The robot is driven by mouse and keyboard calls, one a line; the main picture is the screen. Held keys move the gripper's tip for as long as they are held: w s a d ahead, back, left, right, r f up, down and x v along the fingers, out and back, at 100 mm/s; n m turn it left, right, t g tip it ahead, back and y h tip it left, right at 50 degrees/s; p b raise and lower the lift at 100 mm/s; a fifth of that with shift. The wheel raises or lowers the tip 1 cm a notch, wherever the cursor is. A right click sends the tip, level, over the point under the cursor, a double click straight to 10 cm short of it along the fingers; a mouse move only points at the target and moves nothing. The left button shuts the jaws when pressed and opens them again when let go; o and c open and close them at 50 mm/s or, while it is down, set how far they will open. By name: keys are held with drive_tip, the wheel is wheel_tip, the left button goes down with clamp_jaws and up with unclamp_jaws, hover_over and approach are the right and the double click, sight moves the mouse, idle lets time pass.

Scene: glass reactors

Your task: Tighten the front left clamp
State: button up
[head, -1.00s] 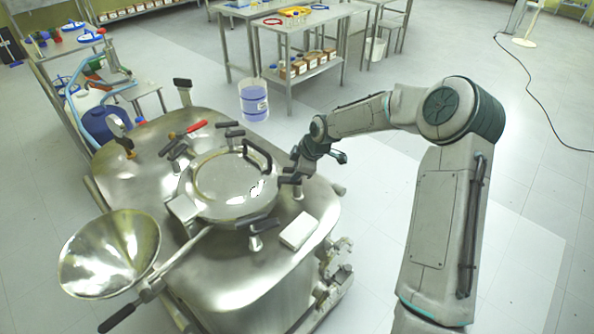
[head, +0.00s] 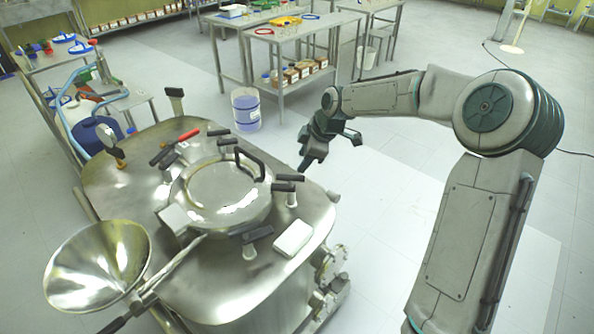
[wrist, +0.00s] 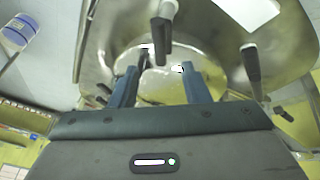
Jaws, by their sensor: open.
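The round steel lid (head: 215,188) lies on top of the reactor vessel (head: 125,185), with black-handled clamps around its rim. One clamp (head: 286,187) stands at its right side and another (head: 250,240) at its front edge; more clamps (head: 166,156) are at its back left. I cannot tell which one is the front left clamp. My gripper (head: 308,160) is above and right of the right-hand clamp, apart from it. In the wrist view, my gripper (wrist: 160,92) is open and empty, its blue fingers spread over the lid. A dark clamp handle (wrist: 165,22) shows beyond the fingertips.
A steel funnel (head: 97,265) is at the front left of the vessel. A white block (head: 293,238) lies on the vessel's right side. A blue-filled container (head: 246,110) stands on the floor behind. Floor to the right is clear.

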drive_tip(key=shift+v, duration=1.45)
drive_tip(key=s+d+r+m+h, duration=0.2)
drive_tip(key=s+d+m, duration=0.2)
drive_tip(key=s+m, duration=0.4)
drive_tip(key=s+d+r+m+h, duration=0.2)
drive_tip(key=s+m, duration=0.7)
drive_tip(key=s, duration=1.4)
drive_tip(key=shift+s+d+r+t, duration=0.2)
drive_tip(key=shift+d+r+t, duration=0.2)
drive_tip(key=shift+d+r, duration=0.6)
drive_tip(key=shift+d+f, duration=0.1)
drive_tip(key=shift+f, duration=0.05)
drive_tip(key=shift+c, duration=0.6)
drive_tip(key=shift+d, duration=0.1)
